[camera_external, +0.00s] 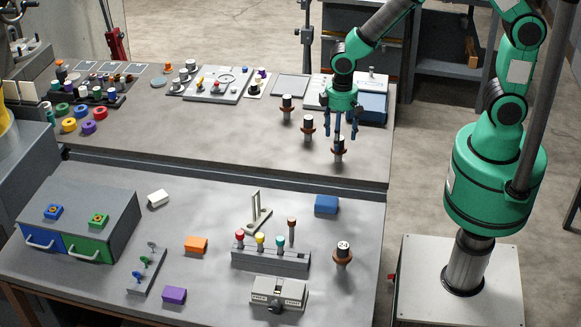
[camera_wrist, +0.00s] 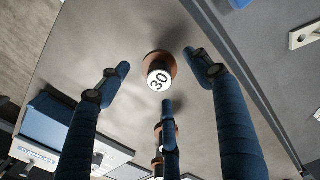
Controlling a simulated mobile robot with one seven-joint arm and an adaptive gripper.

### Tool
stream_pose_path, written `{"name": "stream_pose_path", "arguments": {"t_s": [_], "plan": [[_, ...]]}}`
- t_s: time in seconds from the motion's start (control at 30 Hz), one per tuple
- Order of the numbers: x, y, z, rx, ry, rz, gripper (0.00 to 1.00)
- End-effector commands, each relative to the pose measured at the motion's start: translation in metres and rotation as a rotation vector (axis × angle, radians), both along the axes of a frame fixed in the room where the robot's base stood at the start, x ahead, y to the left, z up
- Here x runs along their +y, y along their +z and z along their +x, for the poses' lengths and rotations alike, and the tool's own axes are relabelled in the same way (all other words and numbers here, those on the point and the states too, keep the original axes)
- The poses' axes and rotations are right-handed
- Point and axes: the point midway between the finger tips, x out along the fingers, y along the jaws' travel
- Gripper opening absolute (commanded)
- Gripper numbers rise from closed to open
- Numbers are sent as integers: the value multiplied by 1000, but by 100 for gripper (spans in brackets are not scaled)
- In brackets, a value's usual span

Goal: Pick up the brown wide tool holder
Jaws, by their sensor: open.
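Another, marked 24 (camera_external: 343,250), stands on the front table. I cannot tell which is the widest. My gripper (camera_external: 340,128) points down with its fingers apart, over the near holder. In the wrist view, the holder marked 30 (camera_wrist: 160,73) stands upright between the spread blue fingers, untouched. A finger partly hides the other holders (camera_wrist: 158,140) below it.
A blue box (camera_external: 371,106) and a grey panel (camera_external: 290,85) lie behind the row. The back table's right edge is close. Coloured rings (camera_external: 69,125) and a grey control board (camera_external: 216,84) are further left. The back table's front middle is clear.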

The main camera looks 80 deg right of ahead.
Motion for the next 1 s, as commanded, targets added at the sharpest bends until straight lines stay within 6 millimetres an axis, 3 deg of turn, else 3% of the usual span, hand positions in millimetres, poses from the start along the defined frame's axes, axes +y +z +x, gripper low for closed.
{"name": "stream_pose_path", "arguments": {"t_s": [0.37,0.8,1.0], "plan": [[0,-2,0,0,0,0,65],[-1,-47,0,1,0,0,65],[-1,-52,0,-2,0,0,65]]}}
